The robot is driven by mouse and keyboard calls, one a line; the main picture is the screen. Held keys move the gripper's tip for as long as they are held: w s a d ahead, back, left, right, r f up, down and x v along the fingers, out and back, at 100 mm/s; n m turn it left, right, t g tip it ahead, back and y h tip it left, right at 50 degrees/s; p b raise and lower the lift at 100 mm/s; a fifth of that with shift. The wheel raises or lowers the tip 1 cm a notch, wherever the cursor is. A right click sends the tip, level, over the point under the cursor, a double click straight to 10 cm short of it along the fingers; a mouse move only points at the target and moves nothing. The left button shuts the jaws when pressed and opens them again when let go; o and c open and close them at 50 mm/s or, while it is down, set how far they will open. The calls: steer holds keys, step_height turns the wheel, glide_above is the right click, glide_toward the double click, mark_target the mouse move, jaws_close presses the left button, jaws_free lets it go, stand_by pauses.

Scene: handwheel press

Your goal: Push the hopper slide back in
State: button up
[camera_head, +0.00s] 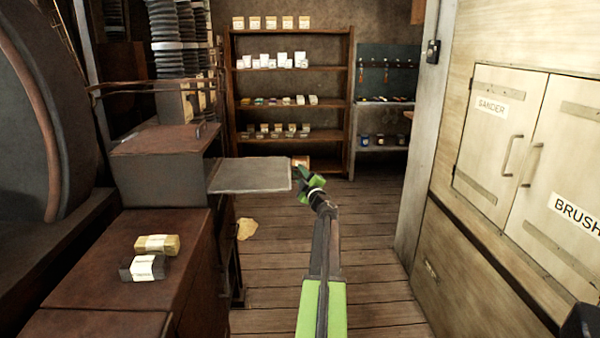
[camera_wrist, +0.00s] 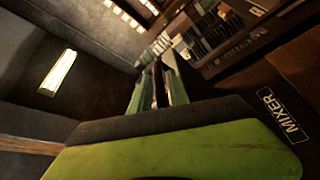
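The hopper slide (camera_head: 250,176) is a flat grey plate. In the head view it sticks out to the right from the grey metal housing (camera_head: 165,172) under the hose. My gripper (camera_head: 302,178) is at the slide's outer right end, very close to its edge. I cannot tell whether it touches. In the wrist view my gripper's two fingers (camera_wrist: 160,86) lie close together with a narrow dark gap between them. Nothing held shows between them. The slide cannot be made out in the wrist view.
A brown cabinet (camera_head: 125,260) at left carries a yellow block (camera_head: 157,244) and a dark block (camera_head: 142,267). Shelves (camera_head: 292,90) stand at the back. Pale cupboards (camera_head: 505,140) line the right. Wooden floor (camera_head: 385,290) lies open between. A MIXER label (camera_wrist: 279,114) shows in the wrist view.

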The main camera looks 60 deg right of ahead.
steer(key=shift+c, duration=0.2)
jaws_close()
stand_by(1.3)
